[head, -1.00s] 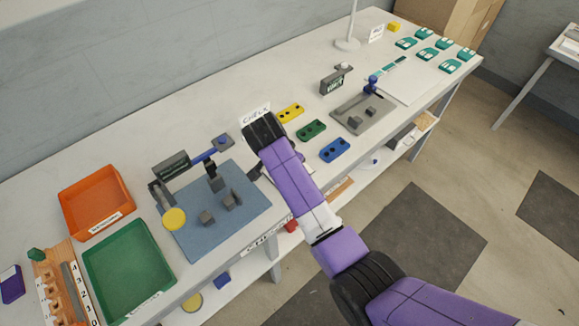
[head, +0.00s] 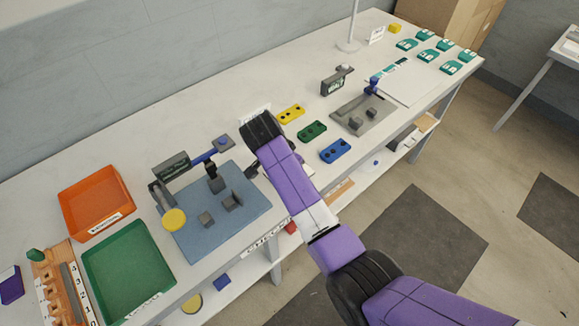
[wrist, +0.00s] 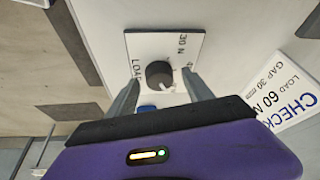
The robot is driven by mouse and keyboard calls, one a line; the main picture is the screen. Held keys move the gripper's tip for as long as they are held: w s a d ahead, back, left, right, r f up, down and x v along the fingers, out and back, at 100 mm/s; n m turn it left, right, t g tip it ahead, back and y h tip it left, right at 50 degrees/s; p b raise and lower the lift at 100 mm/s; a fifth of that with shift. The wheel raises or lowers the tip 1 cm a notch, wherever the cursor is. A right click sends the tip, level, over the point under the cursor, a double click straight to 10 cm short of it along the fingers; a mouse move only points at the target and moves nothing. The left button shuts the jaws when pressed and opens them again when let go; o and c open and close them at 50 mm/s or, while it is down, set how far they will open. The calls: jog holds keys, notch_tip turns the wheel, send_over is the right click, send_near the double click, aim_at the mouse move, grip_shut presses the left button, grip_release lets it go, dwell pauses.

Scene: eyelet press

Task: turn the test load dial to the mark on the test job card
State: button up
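The test load dial (wrist: 160,75) is a dark round knob on a white plate (wrist: 140,45) in the wrist view. Its white pointer aims toward the lower right of that picture. The plate reads "LOAD" and "30 N"; another label is partly hidden by a finger. My gripper (wrist: 161,82) is open, with one finger on each side of the knob; I cannot tell whether either touches it. The test job card (wrist: 290,100) at the right reads "CHECK", "LOAD 60 N" and "GAP 30 mm", its edge cut off. In the head view my arm hides dial and fingers.
A blue part (wrist: 147,108) shows below the knob. In the head view, yellow (head: 291,114), green (head: 312,131) and blue (head: 335,151) plates lie right of my wrist. A press on a blue-grey mat (head: 255,205) stands left, beside orange (head: 75,205) and green (head: 95,262) trays.

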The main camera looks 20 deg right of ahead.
jog(key=b+v, duration=0.1)
jog(key=v, duration=0.7)
dwell(0.6)
